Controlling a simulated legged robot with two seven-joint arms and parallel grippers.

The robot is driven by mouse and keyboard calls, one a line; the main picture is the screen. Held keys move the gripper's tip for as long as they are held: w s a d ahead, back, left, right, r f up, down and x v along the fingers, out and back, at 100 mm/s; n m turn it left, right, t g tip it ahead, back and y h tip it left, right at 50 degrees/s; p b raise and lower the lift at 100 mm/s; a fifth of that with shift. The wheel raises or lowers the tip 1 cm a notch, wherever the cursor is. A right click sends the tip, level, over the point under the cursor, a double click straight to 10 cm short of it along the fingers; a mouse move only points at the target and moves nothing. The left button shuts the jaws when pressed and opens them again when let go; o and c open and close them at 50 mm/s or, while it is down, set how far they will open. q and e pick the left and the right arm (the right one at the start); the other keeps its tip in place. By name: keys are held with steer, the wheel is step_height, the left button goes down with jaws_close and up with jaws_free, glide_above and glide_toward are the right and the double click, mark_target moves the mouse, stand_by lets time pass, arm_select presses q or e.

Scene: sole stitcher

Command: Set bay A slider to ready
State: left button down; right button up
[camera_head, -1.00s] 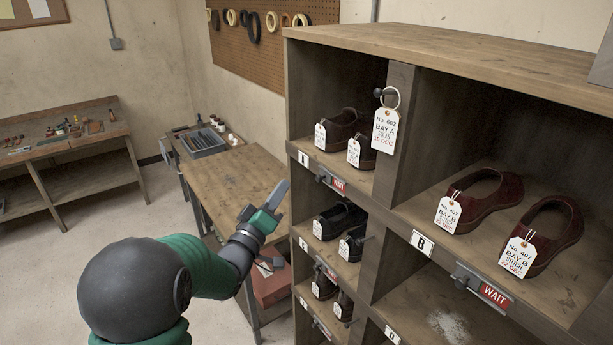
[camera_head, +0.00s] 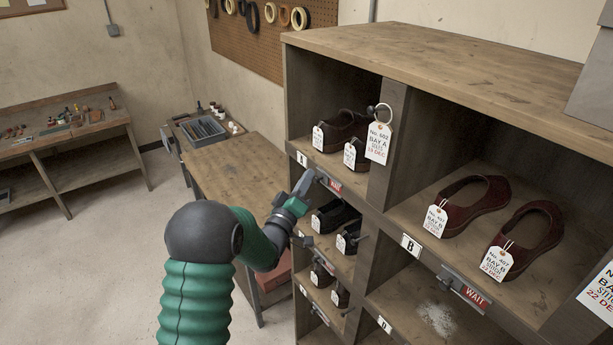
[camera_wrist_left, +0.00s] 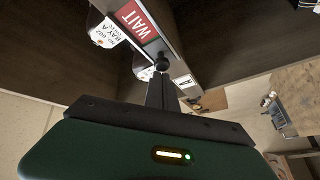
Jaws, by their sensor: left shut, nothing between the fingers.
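The bay A slider (camera_head: 322,178) sits on the front rail under bay A, with red WAIT (camera_head: 335,185) showing to its right and the A label (camera_head: 302,158) to its left. In the left wrist view the red WAIT sign (camera_wrist_left: 137,20), the slider's dark round knob (camera_wrist_left: 161,61) and the A label (camera_wrist_left: 184,81) show. My left gripper (camera_head: 307,178) is shut and empty, its fingertips at the knob. In the left wrist view its fingers (camera_wrist_left: 161,88) end right by the knob; I cannot tell whether they touch. My right gripper is not in view.
Dark shoes with tags (camera_head: 345,130) stand in bay A, and a hanging tag (camera_head: 379,142) is on the post. Bay B holds red shoes (camera_head: 470,205) above its own WAIT slider (camera_head: 462,288). A workbench (camera_head: 235,165) stands left of the shelf.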

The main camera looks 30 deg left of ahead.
arm_select(q)
steer(key=shift+d, duration=0.2)
steer(key=d+b, duration=0.1)
steer(key=s+d+b, duration=0.1)
steer(key=d, duration=0.1)
steer(key=s+d+b, duration=0.1)
steer(key=d, duration=0.1)
steer(key=shift+s+b, duration=0.1)
steer(key=shift+b, duration=0.3)
